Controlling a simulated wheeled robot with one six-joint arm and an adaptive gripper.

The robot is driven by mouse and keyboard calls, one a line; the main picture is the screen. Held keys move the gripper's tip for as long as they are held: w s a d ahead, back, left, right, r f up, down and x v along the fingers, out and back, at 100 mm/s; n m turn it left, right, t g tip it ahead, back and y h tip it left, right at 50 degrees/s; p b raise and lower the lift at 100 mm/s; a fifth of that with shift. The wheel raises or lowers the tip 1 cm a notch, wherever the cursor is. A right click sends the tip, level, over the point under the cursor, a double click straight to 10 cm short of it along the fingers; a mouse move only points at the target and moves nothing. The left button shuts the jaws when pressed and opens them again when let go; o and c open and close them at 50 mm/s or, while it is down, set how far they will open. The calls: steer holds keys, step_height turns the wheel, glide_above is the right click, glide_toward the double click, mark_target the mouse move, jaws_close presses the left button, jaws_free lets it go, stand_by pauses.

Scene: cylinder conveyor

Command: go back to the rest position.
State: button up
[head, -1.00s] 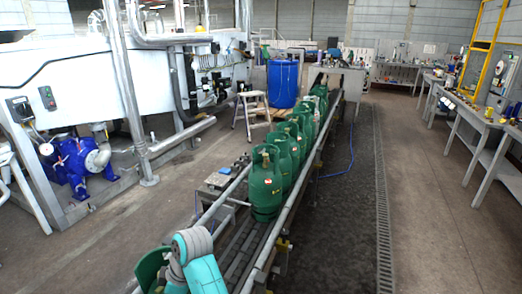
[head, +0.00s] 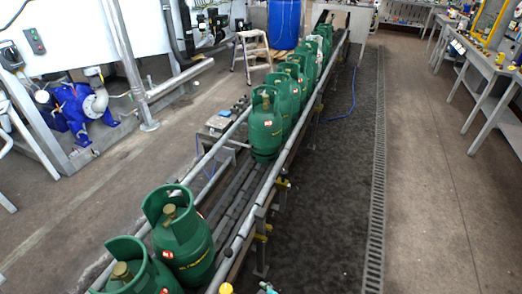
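My gripper is not in the head view. A small teal piece at the bottom edge may be part of my arm, but too little shows to be sure. A green gas cylinder (head: 182,238) stands upright on the conveyor (head: 228,198) in the left foreground. Another green cylinder (head: 136,273) is beside it, cut off by the bottom edge. Farther along, a green cylinder (head: 265,128) heads a row of several more upright cylinders reaching toward the back. A bare stretch of conveyor lies between the two groups.
Metal rails (head: 296,128) run along the conveyor. A blue pump (head: 72,112) and piping stand at the left. A step stool (head: 250,52) and a blue barrel (head: 284,22) are behind. Workbenches (head: 492,70) line the right. The dark floor strip right of the conveyor is clear.

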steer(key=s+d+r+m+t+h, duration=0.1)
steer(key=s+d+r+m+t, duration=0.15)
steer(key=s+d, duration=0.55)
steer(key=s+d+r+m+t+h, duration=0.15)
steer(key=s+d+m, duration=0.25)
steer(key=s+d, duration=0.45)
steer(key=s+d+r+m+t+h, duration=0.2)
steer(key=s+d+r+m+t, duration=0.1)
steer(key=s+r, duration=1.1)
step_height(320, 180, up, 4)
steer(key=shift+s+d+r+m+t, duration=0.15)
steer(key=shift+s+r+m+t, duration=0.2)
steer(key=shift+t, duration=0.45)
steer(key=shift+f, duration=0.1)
